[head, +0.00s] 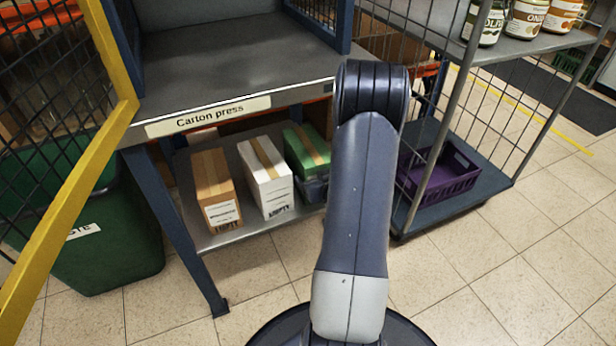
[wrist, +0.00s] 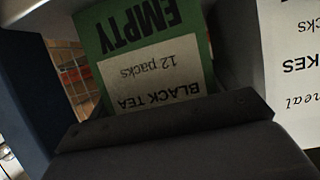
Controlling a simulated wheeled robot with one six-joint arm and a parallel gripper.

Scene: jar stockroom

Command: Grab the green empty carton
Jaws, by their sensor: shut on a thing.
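The green carton (head: 306,150) stands on the low shelf under the carton press, the rightmost of three cartons in the head view. In the wrist view the green carton (wrist: 148,42) shows close up and upside down, with "EMPTY" and a white label reading "BLACK TEA 12 packs". My gripper (head: 313,186) shows as a dark shape at the carton's lower front in the head view, partly hidden by my arm. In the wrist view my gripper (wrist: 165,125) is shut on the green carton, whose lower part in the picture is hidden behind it.
A white carton (head: 266,178) stands just left of the green one, with a brown carton (head: 215,190) further left. The shelf (head: 226,238) has a blue post (head: 180,235) at its left. A cage trolley (head: 455,205) with a purple crate (head: 440,172) stands close on the right.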

